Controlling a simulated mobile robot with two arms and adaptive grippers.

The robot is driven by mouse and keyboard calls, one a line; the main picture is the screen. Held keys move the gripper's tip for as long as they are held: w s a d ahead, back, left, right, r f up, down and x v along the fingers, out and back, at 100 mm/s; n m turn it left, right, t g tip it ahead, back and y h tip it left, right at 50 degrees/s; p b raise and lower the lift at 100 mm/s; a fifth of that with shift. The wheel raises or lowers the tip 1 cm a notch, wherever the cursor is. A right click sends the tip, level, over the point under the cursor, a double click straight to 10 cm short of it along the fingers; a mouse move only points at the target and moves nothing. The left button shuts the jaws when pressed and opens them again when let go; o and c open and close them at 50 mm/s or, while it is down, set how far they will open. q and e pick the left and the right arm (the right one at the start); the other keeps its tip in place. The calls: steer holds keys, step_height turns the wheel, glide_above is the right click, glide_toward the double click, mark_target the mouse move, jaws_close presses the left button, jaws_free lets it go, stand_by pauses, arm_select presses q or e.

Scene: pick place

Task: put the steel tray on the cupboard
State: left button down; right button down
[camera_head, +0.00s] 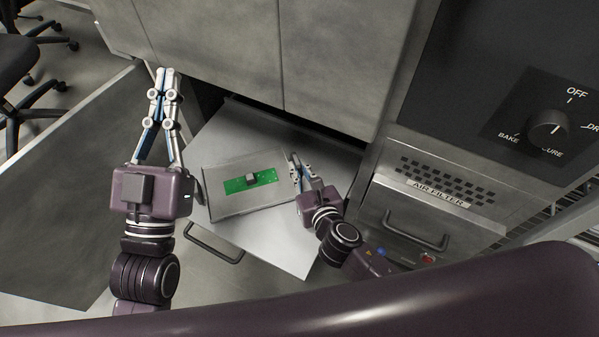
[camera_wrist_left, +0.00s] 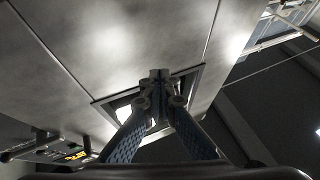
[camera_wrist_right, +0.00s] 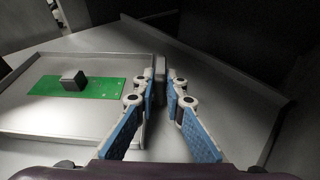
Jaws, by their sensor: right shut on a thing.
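A green circuit board (camera_head: 266,176) with a dark block lies in the tray. My right gripper (camera_head: 294,158) is shut on the tray's right rim; the right wrist view shows its fingers (camera_wrist_right: 161,68) at that rim (camera_wrist_right: 149,75). My left gripper (camera_head: 166,73) is away from the tray, up and left of it, with its fingertips together and nothing visible between them.
Grey cabinet doors (camera_head: 250,45) rise behind the pale surface. An oven-like unit with a knob (camera_head: 547,129) and an air filter panel (camera_head: 436,190) stands at the right. A dark flat panel (camera_head: 70,190) lies at the left. Black chairs (camera_head: 30,75) stand at the far left.

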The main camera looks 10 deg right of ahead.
arm_select(q)
steer(key=shift+s+r+t, duration=0.4)
steer(key=shift+s+r, duration=0.05)
steer(key=shift+r, duration=0.2)
steer(key=shift+s+r+t, duration=0.4)
steer(key=shift+r, duration=0.25)
arm_select(e)
steer(key=shift+f, duration=0.35)
arm_select(q)
steer(key=shift+a, duration=0.1)
arm_select(e)
steer(key=shift+f, duration=0.1)
steer(key=c, duration=2)
jaws_free()
arm_select(q)
steer(key=shift+s+r, duration=0.2)
arm_select(e)
steer(key=shift+f, duration=0.1)
arm_select(q)
steer(key=shift+w, duration=0.1)
